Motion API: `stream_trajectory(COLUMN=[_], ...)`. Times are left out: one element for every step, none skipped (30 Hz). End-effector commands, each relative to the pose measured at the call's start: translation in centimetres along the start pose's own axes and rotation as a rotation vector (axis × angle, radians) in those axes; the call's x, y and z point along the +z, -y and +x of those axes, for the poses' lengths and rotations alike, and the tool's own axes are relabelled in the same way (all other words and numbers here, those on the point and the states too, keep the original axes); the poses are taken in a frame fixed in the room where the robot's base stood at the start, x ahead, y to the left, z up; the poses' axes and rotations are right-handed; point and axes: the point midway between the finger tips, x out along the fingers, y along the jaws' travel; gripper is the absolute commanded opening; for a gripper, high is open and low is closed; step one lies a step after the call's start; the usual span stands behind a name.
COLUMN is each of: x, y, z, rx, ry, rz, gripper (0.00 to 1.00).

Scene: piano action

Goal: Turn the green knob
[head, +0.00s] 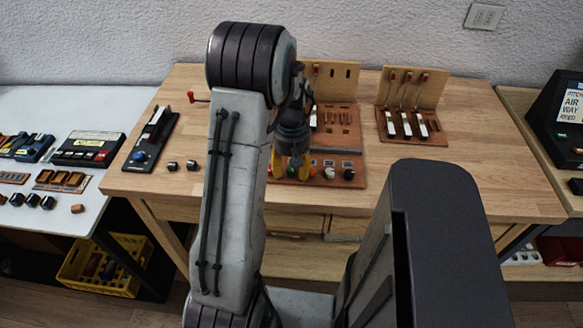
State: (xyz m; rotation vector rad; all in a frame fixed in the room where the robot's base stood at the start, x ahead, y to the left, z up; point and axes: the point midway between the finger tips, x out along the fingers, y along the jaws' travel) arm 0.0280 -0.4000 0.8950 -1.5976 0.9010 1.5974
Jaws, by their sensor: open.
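My gripper (291,166) points down over the front edge of a wooden panel (358,148) on the table, with its yellow fingers apart. A small greenish knob (291,172) shows between the fingertips, partly hidden by them. It seems to be the leftmost of a row of knobs. I cannot tell whether the fingers touch it.
A white knob (328,173) and a black knob (348,174) stand right of the gripper. A second wooden panel (437,138) with white-tipped keys stands farther right. A black lever unit (150,140) lies left. The wooden table (480,170) is clear at front right.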

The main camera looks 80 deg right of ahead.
Motion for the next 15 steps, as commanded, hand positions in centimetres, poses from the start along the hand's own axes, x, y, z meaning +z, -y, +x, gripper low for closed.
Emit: stream_trajectory(x=[0.02, 0.02, 0.02, 0.02, 0.02, 0.02, 0.02, 0.02, 0.02, 0.02, 0.02, 0.02, 0.02, 0.02, 0.02], y=[0.02, 0.01, 0.02, 0.02, 0.02, 0.01, 0.02, 0.02, 0.02, 0.01, 0.01, 0.01, 0.01, 0.01, 0.01], z=[0.18, 0.24, 0.29, 0.31, 0.31, 0.31, 0.31, 0.31, 0.3, 0.3, 0.3, 0.29, 0.29, 0.29, 0.28], rx=[0.0, 0.0, 0.0, 0.0, 0.0, 0.0, 0.0, 0.0, 0.0, 0.0, 0.0, 0.0, 0.0, 0.0, 0.0], ry=[0.001, 0.001, 0.001, 0.001, 0.001, 0.0, 0.0, 0.0, 0.0, 0.0, 0.0, 0.0, 0.0, 0.0, 0.0], rz=[0.0, 0.0, 0.0, 0.0, 0.0, 0.0, 0.0, 0.0, 0.0, 0.0, 0.0, 0.0, 0.0, 0.0, 0.0], gripper=[0.49, 0.49, 0.49, 0.49, 0.49, 0.49, 0.49, 0.49, 0.49, 0.49, 0.52, 0.48, 0.45, 0.43, 0.39])
